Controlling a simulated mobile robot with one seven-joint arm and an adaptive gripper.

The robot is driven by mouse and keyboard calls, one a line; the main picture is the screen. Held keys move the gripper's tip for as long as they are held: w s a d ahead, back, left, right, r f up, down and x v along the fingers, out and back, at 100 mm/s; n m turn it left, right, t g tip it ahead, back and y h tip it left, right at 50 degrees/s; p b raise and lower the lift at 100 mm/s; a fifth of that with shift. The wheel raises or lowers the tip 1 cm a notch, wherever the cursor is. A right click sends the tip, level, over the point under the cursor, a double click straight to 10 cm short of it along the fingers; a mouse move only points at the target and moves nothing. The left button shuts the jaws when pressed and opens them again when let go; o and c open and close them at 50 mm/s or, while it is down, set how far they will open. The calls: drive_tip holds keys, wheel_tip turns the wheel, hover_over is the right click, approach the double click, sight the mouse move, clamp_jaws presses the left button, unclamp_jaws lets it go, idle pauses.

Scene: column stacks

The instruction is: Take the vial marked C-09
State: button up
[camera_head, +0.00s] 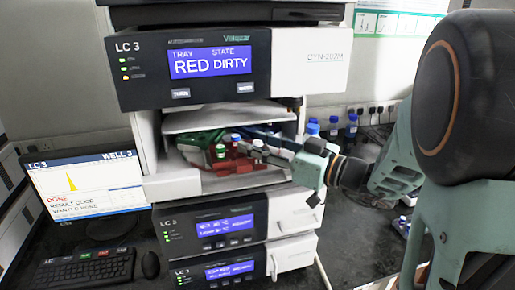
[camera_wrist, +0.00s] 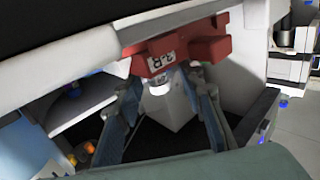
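In the head view, my gripper (camera_head: 277,143) reaches from the right into the open bay of the instrument stack. A red tray (camera_head: 236,165) sits in the bay with small capped vials at it. One vial has a green cap (camera_head: 220,150). In the wrist view, my gripper (camera_wrist: 164,84) has its two blue-grey fingers apart. A small white vial-like piece (camera_wrist: 157,86) shows between them, below the red tray (camera_wrist: 190,45), with gaps on both sides. The tray carries a small label that I cannot read surely. I cannot read C-09 on anything.
The upper panel (camera_head: 212,63) reads tray RED, state DIRTY. A monitor (camera_head: 85,185) at left shows WELL 3 and DONE. Two more instrument units are below the bay. Blue-capped bottles (camera_head: 351,129) stand behind at right. The bay's walls and shelf are close around my gripper.

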drive_tip(key=c, duration=0.9)
drive_tip(key=shift+c, duration=0.2)
